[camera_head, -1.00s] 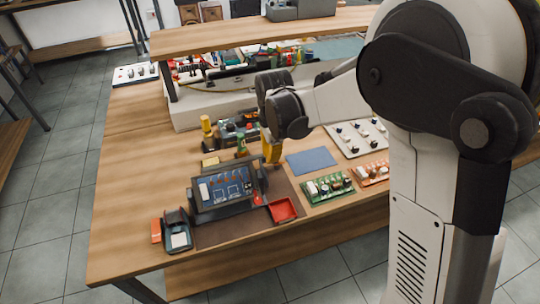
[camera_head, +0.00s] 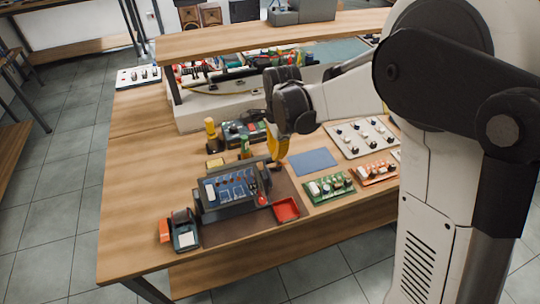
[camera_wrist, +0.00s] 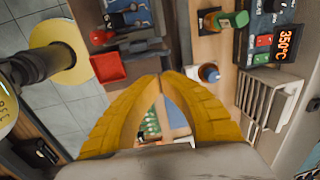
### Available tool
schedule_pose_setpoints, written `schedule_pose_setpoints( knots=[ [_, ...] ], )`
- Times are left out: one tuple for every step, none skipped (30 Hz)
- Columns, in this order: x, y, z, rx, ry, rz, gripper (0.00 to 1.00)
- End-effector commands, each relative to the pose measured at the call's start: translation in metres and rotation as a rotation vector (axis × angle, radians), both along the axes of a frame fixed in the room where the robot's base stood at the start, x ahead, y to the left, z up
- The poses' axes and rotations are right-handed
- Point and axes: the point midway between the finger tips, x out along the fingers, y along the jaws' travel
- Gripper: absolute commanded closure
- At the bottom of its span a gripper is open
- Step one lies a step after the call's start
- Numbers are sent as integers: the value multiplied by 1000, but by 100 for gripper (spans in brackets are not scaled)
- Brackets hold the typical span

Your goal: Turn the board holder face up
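The board holder (camera_head: 228,194) is a dark frame with a blue panel, tilted on a brown mat (camera_head: 283,189) near the front of the bench. I cannot tell for certain which face shows. Part of it appears at the top of the wrist view (camera_wrist: 128,18). My gripper (camera_head: 275,163) has yellow fingers and is over the bench, just behind and right of the holder, apart from it.
A red tray (camera_head: 286,209) is right of the holder, and a black-and-orange device (camera_head: 184,232) is left. A green bottle (camera_head: 245,146) and a yellow-topped item (camera_head: 211,130) stand behind. A blue pad (camera_head: 312,161) and green board (camera_head: 330,187) lie right. A shelf (camera_head: 265,38) spans the back.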

Motion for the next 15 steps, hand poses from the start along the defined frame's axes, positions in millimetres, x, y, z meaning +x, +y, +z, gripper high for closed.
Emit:
schedule_pose_setpoints(
  knots=[
    [-2,-3,19,0,0,0,100],
    [-4,-3,26,0,0,0,100],
    [-6,-3,36,0,0,1,100],
    [-7,-4,43,0,0,0,100],
    [-9,-4,50,0,0,0,100],
    [-10,-5,58,0,0,0,100],
    [-12,-5,65,0,0,0,100],
    [-13,-5,70,0,0,0,100],
    [-14,-6,77,0,0,0,100],
    [-15,-6,82,0,0,0,100],
    [-16,-6,86,0,0,0,100],
    [-17,-6,91,0,0,0,100],
    [-18,-6,93,0,0,0,100],
    [-18,-7,96,0,0,0,100],
    [-19,-7,98,0,0,3,100]
  ],
)
